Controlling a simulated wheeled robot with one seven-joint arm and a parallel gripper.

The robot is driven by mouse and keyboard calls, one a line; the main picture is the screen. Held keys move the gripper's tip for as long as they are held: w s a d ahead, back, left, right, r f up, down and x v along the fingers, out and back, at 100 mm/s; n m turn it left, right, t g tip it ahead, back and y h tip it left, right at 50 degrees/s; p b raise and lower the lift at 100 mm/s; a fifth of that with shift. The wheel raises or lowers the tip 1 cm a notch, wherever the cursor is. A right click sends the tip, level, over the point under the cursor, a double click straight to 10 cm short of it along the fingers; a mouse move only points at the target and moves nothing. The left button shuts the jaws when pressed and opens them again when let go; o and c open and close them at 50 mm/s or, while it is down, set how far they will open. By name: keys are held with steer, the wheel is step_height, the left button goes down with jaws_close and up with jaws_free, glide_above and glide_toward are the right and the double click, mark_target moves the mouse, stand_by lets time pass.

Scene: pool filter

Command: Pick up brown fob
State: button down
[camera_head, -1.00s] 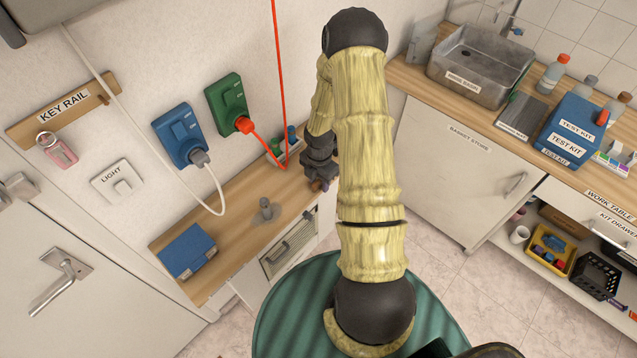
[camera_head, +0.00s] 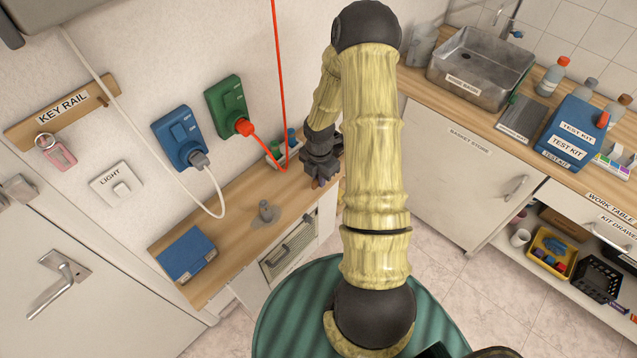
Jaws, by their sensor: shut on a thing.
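My gripper (camera_head: 317,182) is in the middle of the view, over the right end of the low wooden counter (camera_head: 235,205), beside the small rack by the wall. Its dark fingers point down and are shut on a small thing. That thing is mostly hidden by the fingers; only a hint of brown shows between the tips, consistent with the brown fob. No other brown fob is visible. A pink fob (camera_head: 60,154) hangs from a ring on the key rail (camera_head: 62,110) at the left.
A red cord (camera_head: 279,80) hangs close to the left of my gripper. Blue (camera_head: 182,137) and green (camera_head: 229,104) sockets are on the wall. The right worktop holds a basin (camera_head: 480,68).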

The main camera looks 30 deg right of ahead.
step_height(320, 180, up, 7)
steer(key=shift+r, duration=0.15)
stand_by(1.4)
